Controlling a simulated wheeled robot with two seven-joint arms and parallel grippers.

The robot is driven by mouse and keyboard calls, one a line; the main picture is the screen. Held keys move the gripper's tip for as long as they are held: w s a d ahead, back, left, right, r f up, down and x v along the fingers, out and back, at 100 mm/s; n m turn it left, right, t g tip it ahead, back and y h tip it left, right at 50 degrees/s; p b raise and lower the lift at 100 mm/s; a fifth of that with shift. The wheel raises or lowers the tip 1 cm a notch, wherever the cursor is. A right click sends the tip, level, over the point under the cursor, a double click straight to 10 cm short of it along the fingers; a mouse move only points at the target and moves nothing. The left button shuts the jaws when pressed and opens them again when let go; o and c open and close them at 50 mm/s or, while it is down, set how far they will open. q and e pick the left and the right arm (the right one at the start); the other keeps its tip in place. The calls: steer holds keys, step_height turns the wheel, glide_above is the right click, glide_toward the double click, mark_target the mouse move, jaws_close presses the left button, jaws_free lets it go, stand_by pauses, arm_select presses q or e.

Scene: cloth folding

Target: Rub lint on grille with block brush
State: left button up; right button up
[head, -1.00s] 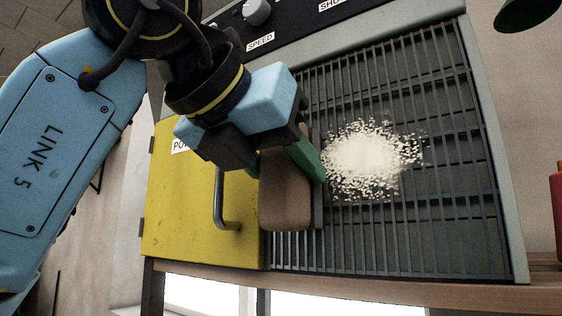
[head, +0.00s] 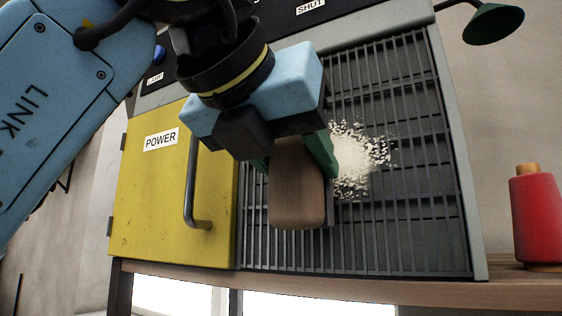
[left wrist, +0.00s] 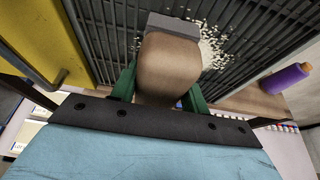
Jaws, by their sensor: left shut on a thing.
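My left gripper (head: 298,160) is shut on the block brush (head: 297,190), a brown wooden block held between green fingers. The brush also shows in the left wrist view (left wrist: 168,65), with a grey pad along its far side facing the grille. The grille (head: 420,215) is a dark panel of slats on the grey machine. Pale lint (head: 365,158) lies in a speckled patch on it, just right of the brush; the gripper and brush hide its left part. In the left wrist view the lint (left wrist: 212,45) shows beyond the brush. I cannot tell whether the pad touches the grille. My right gripper is not in view.
Left of the grille is a yellow door (head: 150,215) marked POWER, with a protruding metal handle (head: 193,190). A red spool (head: 537,215) stands on the wooden shelf at right. A green lamp shade (head: 493,24) hangs at upper right. The grille's right side is clear.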

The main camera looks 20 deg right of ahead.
arm_select(q)
steer(key=shift+s+d, duration=0.95)
steer(key=shift+s, duration=0.25)
steer(key=shift+s+d, duration=1)
steer(key=shift+s, duration=0.2)
steer(key=shift+s+d, duration=0.95)
steer(key=shift+s, duration=0.25)
steer(key=shift+r+p, duration=0.35)
steer(key=shift+r, duration=0.5)
steer(key=shift+w+a+f, duration=0.1)
steer(key=shift+w+a, duration=0.35)
steer(key=shift+w, duration=0.15)
steer(key=shift+w+a+b, duration=0.75)
steer(key=shift+w+a, duration=3.1)
steer(key=shift+w, duration=1.1)
steer(key=shift+s+d+r+p, duration=0.1)
steer(key=shift+s+d+r, duration=0.15)
steer(key=shift+s+d, duration=0.35)
steer(key=shift+s+d+r+p, duration=0.1)
steer(key=shift+s+d+r, duration=0.15)
steer(key=shift+s+d, duration=0.35)
steer(key=shift+s+d+r+p, duration=0.1)
steer(key=shift+s+d+r, duration=0.2)
steer(key=shift+s, duration=0.5)
steer(key=shift+s+d, duration=0.95)
steer(key=shift+s, duration=0.25)
steer(key=shift+s+d, duration=0.9)
steer(key=shift+s, duration=0.25)
steer(key=shift+s+d, duration=0.95)
steer(key=shift+s, duration=0.25)
